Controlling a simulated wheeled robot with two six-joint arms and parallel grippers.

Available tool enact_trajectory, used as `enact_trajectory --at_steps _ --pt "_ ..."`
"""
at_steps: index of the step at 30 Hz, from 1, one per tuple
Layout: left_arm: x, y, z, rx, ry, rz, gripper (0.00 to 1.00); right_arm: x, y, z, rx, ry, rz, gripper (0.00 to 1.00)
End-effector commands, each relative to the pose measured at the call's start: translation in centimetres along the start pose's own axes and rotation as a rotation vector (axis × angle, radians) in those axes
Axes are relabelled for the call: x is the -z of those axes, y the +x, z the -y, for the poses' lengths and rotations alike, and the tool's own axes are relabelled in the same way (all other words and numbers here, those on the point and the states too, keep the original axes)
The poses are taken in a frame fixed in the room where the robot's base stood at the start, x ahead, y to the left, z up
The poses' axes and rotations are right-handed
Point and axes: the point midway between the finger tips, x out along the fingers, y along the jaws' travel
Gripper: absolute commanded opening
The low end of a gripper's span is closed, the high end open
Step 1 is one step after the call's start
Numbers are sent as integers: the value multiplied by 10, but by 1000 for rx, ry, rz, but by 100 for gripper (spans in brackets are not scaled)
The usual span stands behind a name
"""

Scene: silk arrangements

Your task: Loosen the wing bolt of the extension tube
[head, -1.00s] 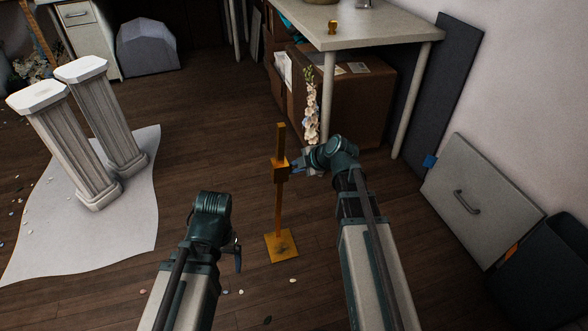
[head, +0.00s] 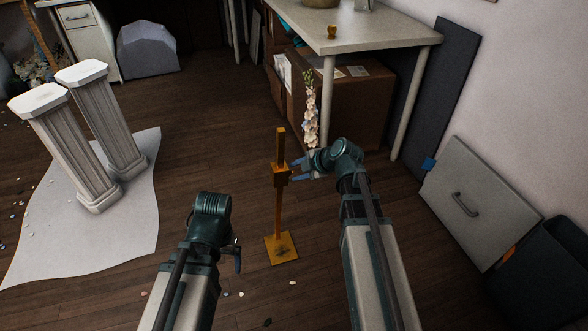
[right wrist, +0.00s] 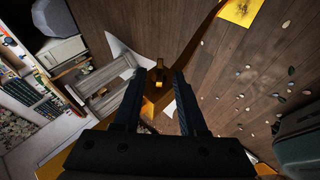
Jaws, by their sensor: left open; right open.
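The extension tube (head: 279,208) is a thin orange upright post on a square orange base plate (head: 282,248), with a blocky collar (head: 281,174) on its upper part. In the right wrist view, the wing bolt (right wrist: 158,74) is a small orange-brown piece in front of the collar, between the fingertips. My right gripper (head: 299,169) is open at the right side of the collar. In the right wrist view its dark fingers (right wrist: 158,84) stand apart on either side of the bolt; contact cannot be told. My left gripper (head: 238,260) is open and empty, low and left of the post.
A tall flower stem (head: 310,115) stands just behind my right gripper, before a table (head: 365,38) and cardboard boxes (head: 350,105). Two white pedestals (head: 75,145) stand on a pale sheet (head: 135,225) at the left. Floor around the base is mostly clear, with scattered petals.

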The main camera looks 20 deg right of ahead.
Motion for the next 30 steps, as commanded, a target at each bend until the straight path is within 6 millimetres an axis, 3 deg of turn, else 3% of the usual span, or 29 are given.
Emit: enact_trajectory --at_steps 1,6,15,21,30 --pt "-1 -15 2 0 2 0 92 3 -18 -3 -1 2 2 41" --pt "-2 -42 4 1 5 1 92 4 -55 -4 -1 3 1 41" --pt "-5 -75 9 6 -3 3 92 2 -102 -2 -1 1 0 41" --pt "-5 -83 10 7 -5 4 92 1 -116 -1 0 1 0 41" --pt "-5 -83 10 8 -6 4 92 0 -117 0 0 0 -1 41"
